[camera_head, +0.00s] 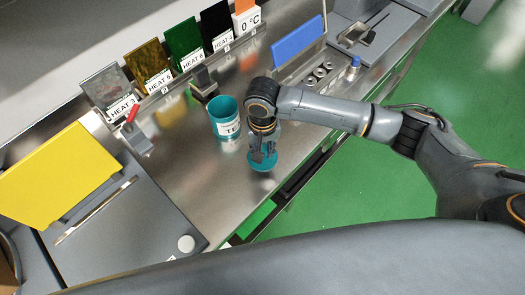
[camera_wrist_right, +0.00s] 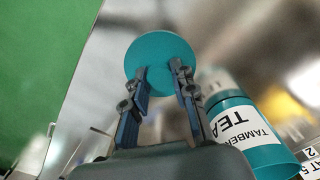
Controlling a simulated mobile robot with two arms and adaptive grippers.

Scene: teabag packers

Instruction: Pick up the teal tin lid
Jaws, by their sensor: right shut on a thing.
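The round teal tin lid (camera_head: 262,166) is at the fingertips of my right gripper (camera_head: 262,152), near the front edge of the steel counter. In the right wrist view the lid (camera_wrist_right: 160,52) shows as a flat disc, with one finger of the right gripper (camera_wrist_right: 160,78) on each side of its lower part. The gripper is shut on it. I cannot tell whether the lid touches the counter. The teal tea tin (camera_head: 227,124) stands upright and open just left of the gripper, and also shows in the right wrist view (camera_wrist_right: 262,155). My left gripper is out of view.
A row of coloured plates with HEAT labels (camera_head: 158,82) lines the back. A yellow panel (camera_head: 55,175) lies at the left, and a blue plate (camera_head: 298,40) stands at the back right. The counter (camera_head: 190,180) left of the lid is bare. Green floor (camera_head: 350,185) lies beyond the counter edge.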

